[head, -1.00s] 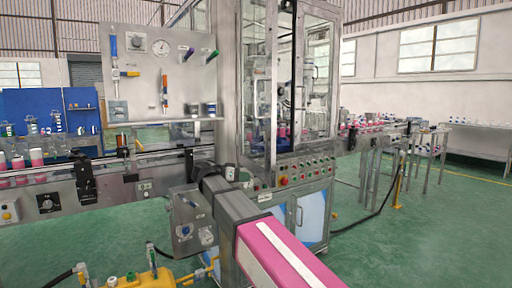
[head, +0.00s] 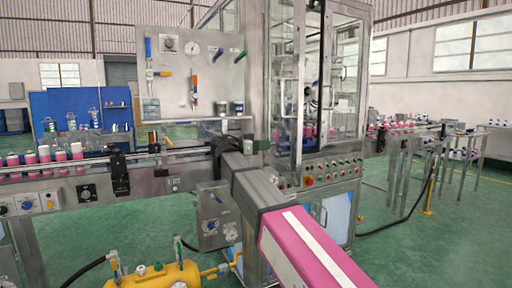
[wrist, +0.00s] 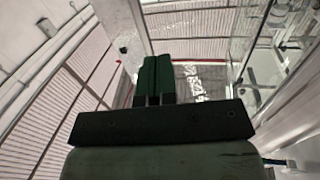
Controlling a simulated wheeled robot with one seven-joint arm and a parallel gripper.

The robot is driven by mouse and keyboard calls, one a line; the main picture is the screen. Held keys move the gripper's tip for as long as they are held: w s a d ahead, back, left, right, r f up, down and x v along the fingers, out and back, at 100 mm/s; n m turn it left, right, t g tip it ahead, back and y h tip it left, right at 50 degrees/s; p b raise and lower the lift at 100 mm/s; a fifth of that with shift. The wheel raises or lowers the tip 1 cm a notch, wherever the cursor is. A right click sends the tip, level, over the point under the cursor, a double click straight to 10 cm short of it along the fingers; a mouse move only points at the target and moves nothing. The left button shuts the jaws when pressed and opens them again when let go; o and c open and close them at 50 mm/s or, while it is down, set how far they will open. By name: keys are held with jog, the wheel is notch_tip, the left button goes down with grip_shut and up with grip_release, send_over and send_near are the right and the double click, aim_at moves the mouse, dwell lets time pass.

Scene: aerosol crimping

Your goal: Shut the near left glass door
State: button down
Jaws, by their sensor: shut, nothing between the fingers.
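The crimping machine's glass cabinet (head: 247,70) stands in the middle of the head view. A tall metal-framed glass door (head: 284,75) shows at its near side. It appears to stand at an angle to the cabinet, but how far open it is I cannot tell. My gripper (wrist: 153,80) shows in the wrist view with its dark green fingers together and nothing between them. In the head view my arm's dark end is low and left of the door, in front of the conveyor. Clear glass and metal framing show at the right of the wrist view; contact with the door is not visible.
A conveyor (head: 65,178) with pink-and-white cans runs in from the left. A gauge panel (head: 190,75) stands behind it. A grey control box (head: 214,215) and yellow tank (head: 165,277) are low in front. Green floor (head: 400,255) is open at right.

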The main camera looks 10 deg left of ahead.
aim_at(288, 144)
jog(key=x, duration=0.7)
jog(key=shift+w+d, duration=0.1)
jog(key=shift+d, duration=0.2)
jog(key=shift+d, duration=0.1)
